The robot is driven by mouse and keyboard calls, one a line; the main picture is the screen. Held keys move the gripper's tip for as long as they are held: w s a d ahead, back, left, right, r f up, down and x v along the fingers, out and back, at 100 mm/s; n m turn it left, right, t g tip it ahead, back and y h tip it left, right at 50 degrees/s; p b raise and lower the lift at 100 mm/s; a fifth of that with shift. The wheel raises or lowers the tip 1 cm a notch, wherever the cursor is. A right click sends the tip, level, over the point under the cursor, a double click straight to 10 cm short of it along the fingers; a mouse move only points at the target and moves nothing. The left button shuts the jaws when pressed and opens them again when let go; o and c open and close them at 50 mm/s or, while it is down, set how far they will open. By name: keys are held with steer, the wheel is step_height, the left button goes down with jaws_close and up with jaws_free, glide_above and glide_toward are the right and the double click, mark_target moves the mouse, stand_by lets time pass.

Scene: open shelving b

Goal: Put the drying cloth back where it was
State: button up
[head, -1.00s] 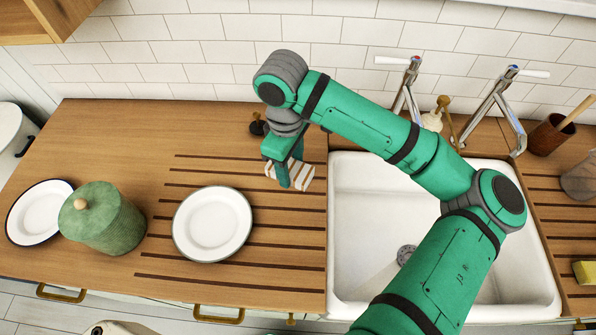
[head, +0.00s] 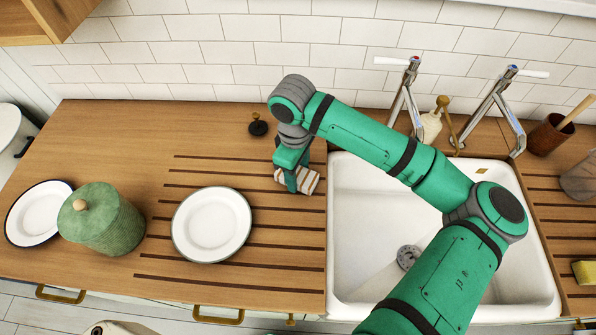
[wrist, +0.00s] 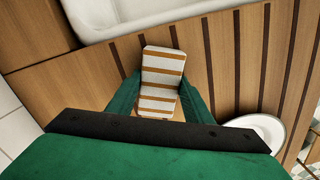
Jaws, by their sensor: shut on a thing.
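The drying cloth (head: 308,181) is white with tan stripes and looks like a small folded block. My gripper (head: 292,183) is shut on it, just left of the sink's edge, over the grooved part of the wooden counter. In the wrist view the cloth (wrist: 162,80) sits between the two green fingers of my gripper (wrist: 158,95). The fingers hide part of its sides. I cannot tell whether the cloth touches the counter or hangs just above it.
A white sink (head: 345,240) is to the right. A white plate (head: 212,224), a green lidded jar (head: 110,222) and another plate (head: 35,215) stand to the left. A small black and brass object (head: 258,125) stands behind. The grooved wooden counter (head: 270,215) is clear around the cloth.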

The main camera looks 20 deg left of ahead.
steer(key=o, duration=1.1)
step_height(320, 180, up, 12)
steer(key=shift+a, duration=0.3)
steer(key=shift+r, duration=0.1)
